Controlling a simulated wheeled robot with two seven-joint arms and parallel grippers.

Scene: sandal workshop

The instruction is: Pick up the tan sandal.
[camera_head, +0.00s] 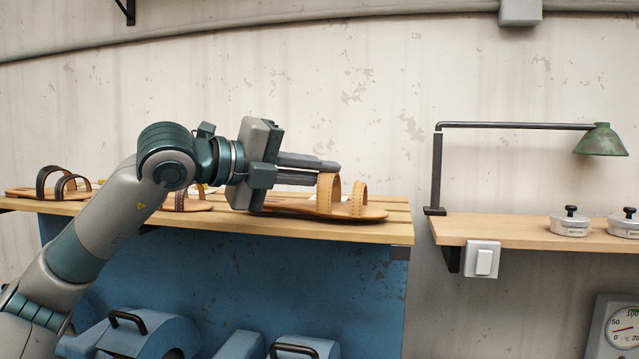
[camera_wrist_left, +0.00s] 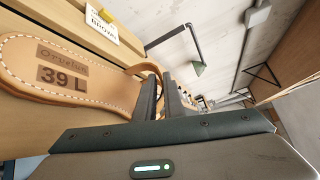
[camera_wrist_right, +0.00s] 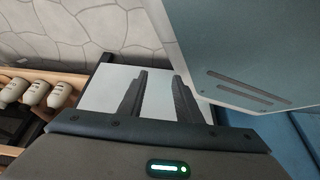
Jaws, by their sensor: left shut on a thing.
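The tan sandal (camera_head: 350,211) lies sole down on the wooden shelf, near its right end, with two light straps standing up. My left gripper (camera_head: 328,170) reaches in from the left above the sole and is shut on a strap of the sandal. In the left wrist view the sole (camera_wrist_left: 62,72) is stamped "39 L", and the strap (camera_wrist_left: 150,70) meets the fingers (camera_wrist_left: 161,92). The fingers partly hide the strap. In the right wrist view my right gripper (camera_wrist_right: 160,76) is open, with nothing between its fingers.
Other sandals stand left on the shelf (camera_head: 300,229): a dark-strapped one (camera_head: 30,193) and one partly behind my arm (camera_head: 188,203). A card (camera_wrist_left: 101,25) lies by the held sandal. Right, past a gap, a second shelf (camera_head: 520,232) bears a lamp (camera_head: 598,140) and lidded tins (camera_head: 570,226).

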